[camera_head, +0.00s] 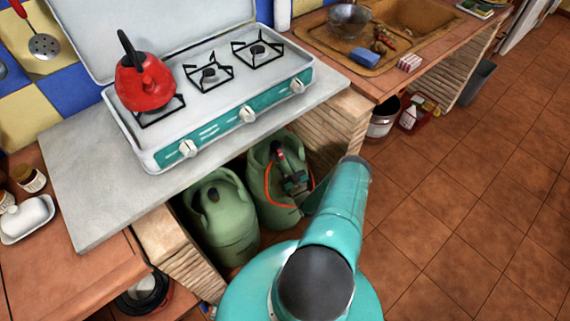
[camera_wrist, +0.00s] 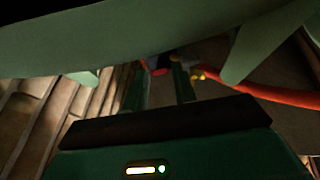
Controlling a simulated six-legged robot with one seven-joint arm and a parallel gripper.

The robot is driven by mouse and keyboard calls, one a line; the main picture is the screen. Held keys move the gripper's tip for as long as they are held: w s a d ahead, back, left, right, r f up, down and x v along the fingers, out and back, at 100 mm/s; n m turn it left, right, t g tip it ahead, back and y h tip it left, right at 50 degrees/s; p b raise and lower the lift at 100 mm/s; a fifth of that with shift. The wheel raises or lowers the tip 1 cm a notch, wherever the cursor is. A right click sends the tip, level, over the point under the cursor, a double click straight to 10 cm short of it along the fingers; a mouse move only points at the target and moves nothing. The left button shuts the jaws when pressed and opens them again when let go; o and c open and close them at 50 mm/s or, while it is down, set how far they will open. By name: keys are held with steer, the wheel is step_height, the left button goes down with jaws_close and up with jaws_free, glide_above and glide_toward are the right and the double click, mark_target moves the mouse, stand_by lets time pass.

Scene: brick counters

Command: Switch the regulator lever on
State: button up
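The regulator (camera_wrist: 160,66) is a small dark part with a red piece, seen ahead between my fingertips in the wrist view. In the head view, a red and dark part (camera_head: 280,153) shows on top of the right green gas cylinder (camera_head: 259,165). An orange hose (camera_wrist: 262,93) runs off to the right from the regulator. My gripper (camera_wrist: 159,76) has its two fingers apart, pointing at the regulator. I cannot tell whether the fingers touch it. The lever's shape and position are too dark and small to make out.
A second green cylinder (camera_head: 222,222) stands at left in the same bay. Brick walls (camera_head: 340,125) close the bay on both sides. The counter with a white stove (camera_head: 215,105) and red kettle (camera_head: 144,82) is overhead. The tiled floor (camera_head: 460,210) at right is clear.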

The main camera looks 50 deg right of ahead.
jaws_close()
